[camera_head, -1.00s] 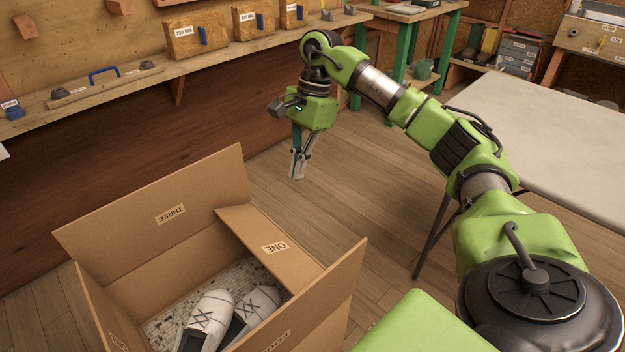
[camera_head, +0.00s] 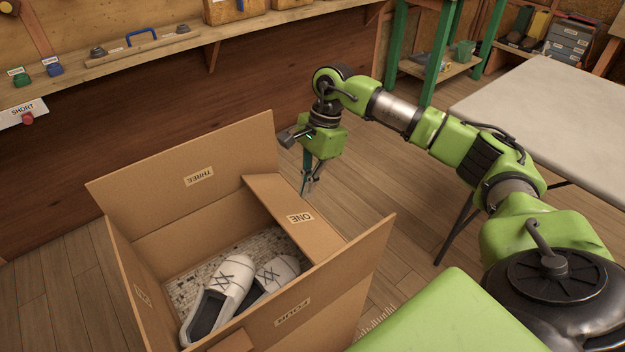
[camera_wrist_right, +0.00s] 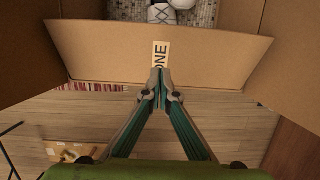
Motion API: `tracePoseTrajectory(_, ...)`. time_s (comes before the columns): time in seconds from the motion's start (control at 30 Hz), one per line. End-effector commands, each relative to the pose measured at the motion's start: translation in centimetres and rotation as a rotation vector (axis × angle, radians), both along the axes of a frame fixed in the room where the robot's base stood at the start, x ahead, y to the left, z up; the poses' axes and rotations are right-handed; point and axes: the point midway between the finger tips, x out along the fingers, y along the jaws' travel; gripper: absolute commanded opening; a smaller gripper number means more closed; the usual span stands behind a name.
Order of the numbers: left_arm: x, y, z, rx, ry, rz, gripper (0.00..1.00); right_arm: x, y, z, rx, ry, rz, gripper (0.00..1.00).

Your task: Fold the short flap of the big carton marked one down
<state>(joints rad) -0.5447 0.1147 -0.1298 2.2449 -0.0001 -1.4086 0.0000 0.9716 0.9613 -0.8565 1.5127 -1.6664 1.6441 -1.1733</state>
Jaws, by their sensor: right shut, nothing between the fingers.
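The big open carton (camera_head: 160,262) stands on the floor. Its short flap marked ONE (camera_head: 322,234) leans inward over the right side of the opening, while the flap marked THREE (camera_head: 165,190) and the flap marked FOUR (camera_head: 330,300) stand up. My right gripper (camera_head: 307,190) points down just outside the flap marked ONE, shut and empty. In the right wrist view, its fingertips (camera_wrist_right: 160,76) overlap the lower end of the label on that flap (camera_wrist_right: 105,60); I cannot tell whether they touch. My left gripper is not in view.
White shoes (camera_head: 225,280) lie inside the carton. A pale table (camera_head: 550,120) stands to the right. A wall shelf (camera_head: 125,72) runs along the back left, with a sign reading SHORT (camera_head: 22,112). Wooden floor (camera_head: 400,200) lies open between carton and table.

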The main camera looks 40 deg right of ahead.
Motion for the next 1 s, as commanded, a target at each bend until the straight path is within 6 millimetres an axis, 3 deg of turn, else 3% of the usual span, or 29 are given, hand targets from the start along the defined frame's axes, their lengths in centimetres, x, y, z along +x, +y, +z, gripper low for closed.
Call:
tracePoseTrajectory(0.37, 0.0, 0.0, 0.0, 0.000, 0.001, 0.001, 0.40, 0.0, 0.1, 0.0, 0.000, 0.000, 0.000, 0.00)
tracePoseTrajectory(0.67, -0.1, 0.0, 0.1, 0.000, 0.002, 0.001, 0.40, 0.0, 1.6, -0.5, 0.001, 0.000, 0.002, 0.00)
tracePoseTrajectory(0.83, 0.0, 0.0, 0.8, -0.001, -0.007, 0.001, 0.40, -0.1, 3.3, -1.4, 0.002, 0.000, 0.003, 0.00)
tracePoseTrajectory(1.0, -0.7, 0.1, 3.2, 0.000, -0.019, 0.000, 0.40, -0.2, 5.1, -2.8, 0.001, 0.000, 0.002, 0.00)
